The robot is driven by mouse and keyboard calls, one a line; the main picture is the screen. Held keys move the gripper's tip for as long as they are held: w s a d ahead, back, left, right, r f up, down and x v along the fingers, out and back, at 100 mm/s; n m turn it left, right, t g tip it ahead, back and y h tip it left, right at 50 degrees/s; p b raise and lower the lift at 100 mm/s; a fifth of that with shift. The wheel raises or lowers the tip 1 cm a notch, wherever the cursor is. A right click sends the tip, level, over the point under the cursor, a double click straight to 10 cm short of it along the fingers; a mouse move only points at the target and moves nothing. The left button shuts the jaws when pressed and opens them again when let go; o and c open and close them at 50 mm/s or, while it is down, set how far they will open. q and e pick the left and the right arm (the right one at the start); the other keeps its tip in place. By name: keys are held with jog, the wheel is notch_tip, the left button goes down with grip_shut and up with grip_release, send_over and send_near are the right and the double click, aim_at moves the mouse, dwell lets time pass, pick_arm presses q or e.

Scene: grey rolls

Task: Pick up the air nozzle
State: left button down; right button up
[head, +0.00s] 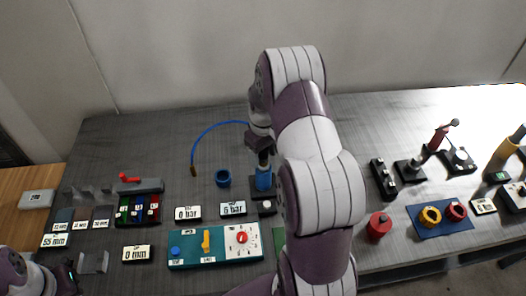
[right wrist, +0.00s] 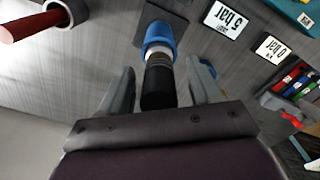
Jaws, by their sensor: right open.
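What looks like the air nozzle is an upright piece with a black top and blue lower part (head: 263,181), standing on a dark base behind the work area. In the right wrist view its black end (right wrist: 158,88) lies between my fingers, with the blue part (right wrist: 158,38) beyond. My right gripper (head: 263,156) is open above it, with a finger on each side (right wrist: 163,88); contact is not clear. My left gripper (head: 72,276) is at the lower left, away from it; its jaw state is unclear. My right arm hides part of the table.
A blue hose (head: 212,128) curves behind to the left, near a blue ring (head: 222,178). Pressure labels (head: 233,208) and a teal panel (head: 190,252) with a yellow lever are in front. A red cylinder (head: 379,226) and blue mat (head: 425,229) are right. The table's back left is clear.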

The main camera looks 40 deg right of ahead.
jog(key=shift+f, duration=0.75)
jog(key=shift+r, duration=0.1)
grip_shut()
jog(key=shift+w+d+r, duration=0.1)
jog(key=shift+r, duration=0.3)
notch_tip(320, 180, up, 3)
jog(key=shift+f+b, duration=0.15)
jog(key=shift+b, duration=0.45)
jog(key=s+d+r+b, duration=0.2)
jog(key=s+r, duration=0.5)
jog(key=s, duration=0.4)
jog(key=shift+d+r, duration=0.25)
jog(key=shift+d, duration=0.55)
